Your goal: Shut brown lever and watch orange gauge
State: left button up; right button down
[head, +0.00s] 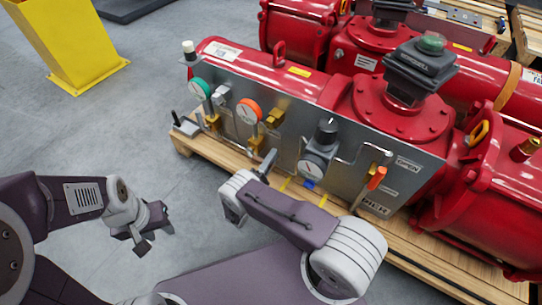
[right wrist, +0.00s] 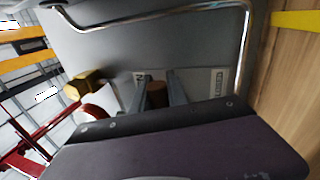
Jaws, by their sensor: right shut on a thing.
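The orange gauge (head: 249,111) has an orange rim and white dial on the left half of the grey panel in the head view. Its needle is too small to read. My right gripper (head: 266,163) is at the panel's lower part, below and right of that gauge. In the right wrist view its two fingers are shut on the brown lever (right wrist: 157,95), whose end shows between them. The lever is hidden in the head view. A label reading CLOSED is right of the fingers; another label, ending in N, is partly covered. My left gripper (head: 148,230) is open and empty, left of the panel.
The panel (head: 292,150) also carries a green gauge (head: 199,89), a black regulator with a dial (head: 318,158) and an orange-red lever (head: 376,178). Red actuator housings (head: 400,120) stand behind on a wooden pallet (head: 215,155). The floor at left is clear up to a yellow post (head: 75,45).

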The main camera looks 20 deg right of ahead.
jog(key=shift+f+m, duration=0.5)
jog(key=shift+m, duration=0.1)
jog(key=c, duration=1.3)
grip_release()
jog(key=p+v, duration=0.1)
jog(key=v, duration=0.8)
jog(key=shift+a, duration=0.1)
